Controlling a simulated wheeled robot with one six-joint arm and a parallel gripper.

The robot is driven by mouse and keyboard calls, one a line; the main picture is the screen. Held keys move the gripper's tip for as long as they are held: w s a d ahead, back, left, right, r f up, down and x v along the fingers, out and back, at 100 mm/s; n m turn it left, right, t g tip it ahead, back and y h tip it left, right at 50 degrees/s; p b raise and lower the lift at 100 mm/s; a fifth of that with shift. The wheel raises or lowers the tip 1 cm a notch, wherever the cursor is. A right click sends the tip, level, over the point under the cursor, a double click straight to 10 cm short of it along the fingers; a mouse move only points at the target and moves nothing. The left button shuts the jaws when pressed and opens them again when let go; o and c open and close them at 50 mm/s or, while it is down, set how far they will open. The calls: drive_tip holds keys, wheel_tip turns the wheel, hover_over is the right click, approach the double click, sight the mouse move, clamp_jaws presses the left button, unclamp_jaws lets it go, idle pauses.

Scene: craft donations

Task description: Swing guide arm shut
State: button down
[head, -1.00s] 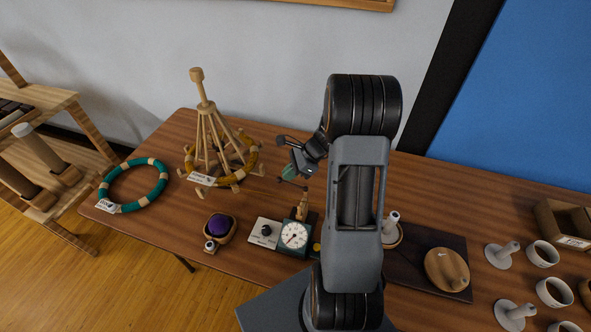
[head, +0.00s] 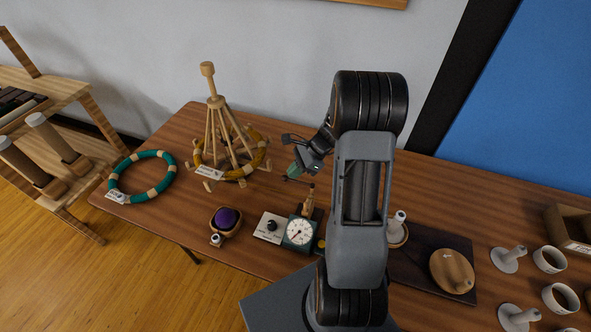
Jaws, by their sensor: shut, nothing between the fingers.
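My gripper (head: 292,172) is shut and empty, held above the table to the right of the wooden swift and behind the dial unit. It looks small and dark, with a greenish part near its tip. I cannot clearly make out a guide arm. A small upright wooden piece (head: 309,202) stands at the back of the dark green unit with a white dial (head: 300,232), just below my gripper in the picture. I cannot tell whether they touch. My arm hides part of the table to the right of the dial.
The wooden swift (head: 216,103) carries a mustard ring (head: 259,155). A teal ring (head: 152,195) lies at the left edge.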

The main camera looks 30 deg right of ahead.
drive_tip(key=s+a+n+g+h+p, duration=0.2)
drive_tip(key=s+n+g+h, duration=0.4)
drive_tip(key=n, duration=1.1)
drive_tip(key=shift+s+a+g, duration=0.35)
drive_tip(key=shift+s+g, duration=1.05)
drive_tip(key=shift+g, duration=0.3)
drive_tip(key=shift+n, duration=0.3)
drive_tip(key=shift+d, duration=0.15)
